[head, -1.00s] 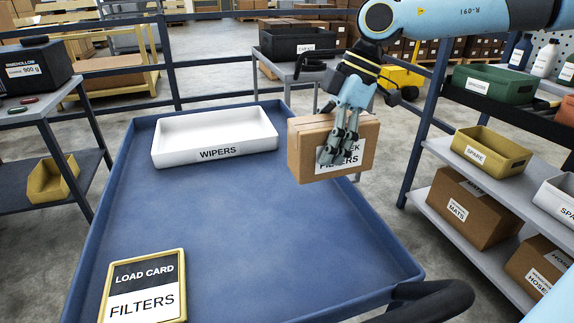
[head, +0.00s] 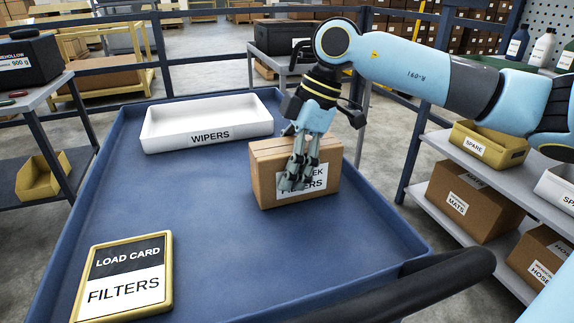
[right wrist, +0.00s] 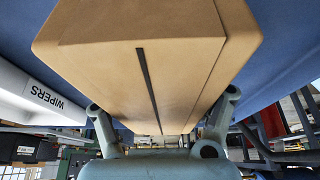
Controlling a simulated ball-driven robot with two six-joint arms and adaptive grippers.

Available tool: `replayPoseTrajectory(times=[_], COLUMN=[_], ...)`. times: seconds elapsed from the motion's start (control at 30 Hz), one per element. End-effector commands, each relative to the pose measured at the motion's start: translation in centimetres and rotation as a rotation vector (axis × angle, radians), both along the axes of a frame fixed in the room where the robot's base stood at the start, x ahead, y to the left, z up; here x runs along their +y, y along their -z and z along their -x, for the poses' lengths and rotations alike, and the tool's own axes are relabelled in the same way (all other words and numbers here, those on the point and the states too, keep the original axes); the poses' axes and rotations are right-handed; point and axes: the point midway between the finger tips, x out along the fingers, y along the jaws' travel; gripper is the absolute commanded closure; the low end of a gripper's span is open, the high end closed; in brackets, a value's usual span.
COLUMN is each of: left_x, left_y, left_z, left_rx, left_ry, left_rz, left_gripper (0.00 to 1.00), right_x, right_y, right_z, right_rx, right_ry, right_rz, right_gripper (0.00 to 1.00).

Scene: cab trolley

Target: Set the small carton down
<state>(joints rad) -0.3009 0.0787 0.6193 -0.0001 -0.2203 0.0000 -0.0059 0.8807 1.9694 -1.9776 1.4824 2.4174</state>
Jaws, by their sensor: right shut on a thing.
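The small brown carton (head: 268,180), labelled FILTERS, is upright over the right part of the blue trolley tray (head: 200,215). My right gripper (head: 298,178) is shut on the carton, with its fingers over the label side. I cannot tell whether the carton's base touches the tray. In the right wrist view the carton (right wrist: 150,60) fills the upper middle, between the two fingers of my gripper (right wrist: 160,125). A load card (head: 125,278) reading FILTERS is at the tray's near left. My left gripper is not in view.
A white WIPERS bin (head: 205,122) stands at the tray's far side, left of the carton. The tray's middle is clear. A dark push handle (head: 440,275) is at the near right. A shelf with a yellow SPARE bin (head: 490,145) stands to the right.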

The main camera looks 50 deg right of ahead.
Motion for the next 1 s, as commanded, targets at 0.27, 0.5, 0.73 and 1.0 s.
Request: replayPoseTrajectory(times=[0.27,0.5,0.73,1.0], left_x=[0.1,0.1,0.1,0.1], left_y=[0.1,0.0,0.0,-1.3], left_z=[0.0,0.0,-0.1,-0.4], left_rx=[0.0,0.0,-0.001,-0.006], left_ry=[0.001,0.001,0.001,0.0], left_rz=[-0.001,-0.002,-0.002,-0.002], left_gripper=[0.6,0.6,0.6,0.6], right_x=[0.0,0.0,0.0,-1.3], right_y=[0.1,0.1,0.0,-3.5], right_z=[0.0,0.0,0.0,0.7], right_rx=[0.0,0.0,0.0,0.0], right_ry=[0.0,0.0,0.0,-0.002], right_rz=[-0.001,-0.001,-0.001,0.007], right_gripper=[0.24,0.0,0.0,0.0])
